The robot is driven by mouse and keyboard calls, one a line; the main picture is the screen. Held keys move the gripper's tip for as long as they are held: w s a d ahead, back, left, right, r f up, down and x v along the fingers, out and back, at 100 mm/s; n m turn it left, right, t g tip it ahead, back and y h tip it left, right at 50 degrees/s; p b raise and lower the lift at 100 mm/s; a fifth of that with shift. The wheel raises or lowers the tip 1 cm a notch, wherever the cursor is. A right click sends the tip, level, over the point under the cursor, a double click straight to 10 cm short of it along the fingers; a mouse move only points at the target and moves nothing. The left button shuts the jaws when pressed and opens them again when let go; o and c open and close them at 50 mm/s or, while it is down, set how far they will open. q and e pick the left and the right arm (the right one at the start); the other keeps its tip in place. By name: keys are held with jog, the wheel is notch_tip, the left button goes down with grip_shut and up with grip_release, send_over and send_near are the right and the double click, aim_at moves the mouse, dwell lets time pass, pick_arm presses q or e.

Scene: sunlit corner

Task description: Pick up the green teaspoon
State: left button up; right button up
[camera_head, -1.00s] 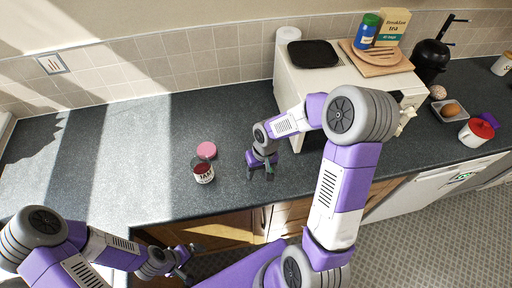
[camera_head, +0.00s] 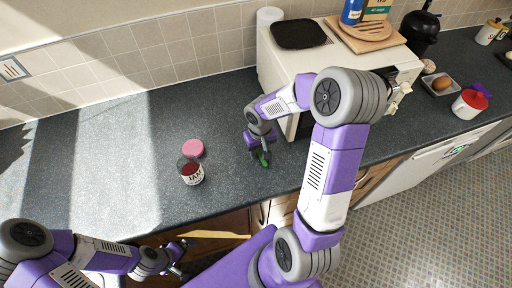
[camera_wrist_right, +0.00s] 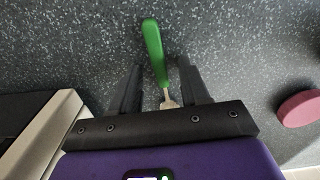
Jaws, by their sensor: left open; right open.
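The green teaspoon (camera_wrist_right: 154,50) lies on the dark speckled counter. In the right wrist view its green handle points away from my right gripper (camera_wrist_right: 160,80), and its metal part runs back between the two fingers, where the rest is hidden by the gripper body. The fingers stand open on either side of it, apart from it. In the head view a bit of green (camera_head: 264,158) shows at the tips of my right gripper (camera_head: 259,160). My left gripper (camera_head: 182,256) is open and empty, low in front of the counter's edge.
A jam jar (camera_head: 191,174) and a pink lid (camera_head: 193,148) are on the counter left of my right gripper; the lid also shows in the right wrist view (camera_wrist_right: 299,108). A white microwave (camera_head: 272,62) stands close behind on the right. The counter at left is clear.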

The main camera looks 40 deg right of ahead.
grip_shut()
dwell(0.3)
